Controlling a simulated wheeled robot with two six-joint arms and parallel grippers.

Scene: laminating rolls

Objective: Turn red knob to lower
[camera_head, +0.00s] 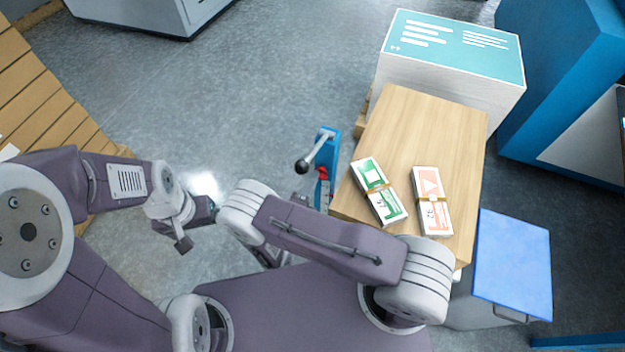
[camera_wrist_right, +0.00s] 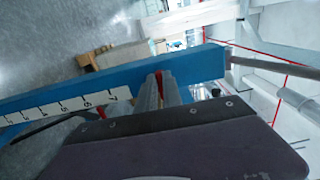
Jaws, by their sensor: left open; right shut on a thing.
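A blue upright post (camera_head: 329,150) stands on the floor left of the wooden table, with a lever ending in a black ball (camera_head: 302,167). Red parts show on the post below the lever. In the right wrist view the blue post (camera_wrist_right: 205,68) runs across the picture and bears a white numbered scale (camera_wrist_right: 62,107). My right gripper (camera_wrist_right: 160,88) is shut on the red knob (camera_wrist_right: 159,77), of which only a sliver shows between the fingers. In the head view my right forearm hides most of that gripper. My left gripper (camera_head: 195,228) is open and empty, left of my right arm.
The wooden table (camera_head: 405,120) bears a green-and-white bundle (camera_head: 379,191) and an orange-and-white bundle (camera_head: 431,201). Behind it is a large white box with a teal top (camera_head: 455,45). A blue-lidded bin (camera_head: 512,265) stands at right. Floor left of the post is clear.

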